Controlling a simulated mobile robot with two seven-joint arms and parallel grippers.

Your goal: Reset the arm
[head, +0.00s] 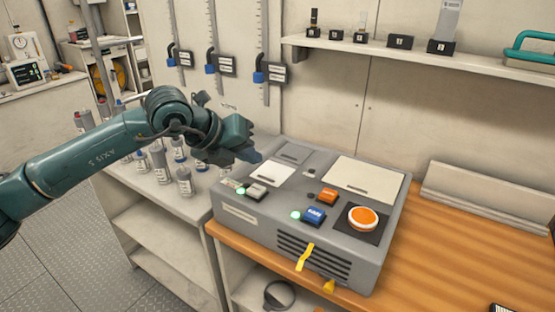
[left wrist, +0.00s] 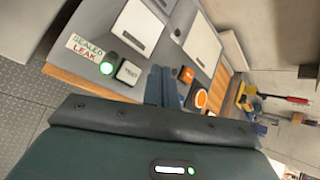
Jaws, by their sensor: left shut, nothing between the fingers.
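My left arm comes in from the left in the head view. Its teal gripper (head: 250,156) is above the back left part of a grey control box. The gripper is shut and empty. In the left wrist view its blue-grey fingertips (left wrist: 162,84) are together, between a pale button (left wrist: 129,72) and an orange button (left wrist: 187,75). I cannot tell whether they touch the panel. The control box (head: 240,214) carries a pale button (head: 257,191), a blue button (head: 313,216), an orange button (head: 327,196) and a round orange button (head: 363,218). My right gripper is not in view.
The box stands on a wooden counter (head: 465,225) with free room at its right. Labelled grey canisters (head: 184,181) stand on the shelf unit at its left. A wall shelf (head: 420,57) holds small black blocks. Two green lamps (head: 295,215) glow on the panel.

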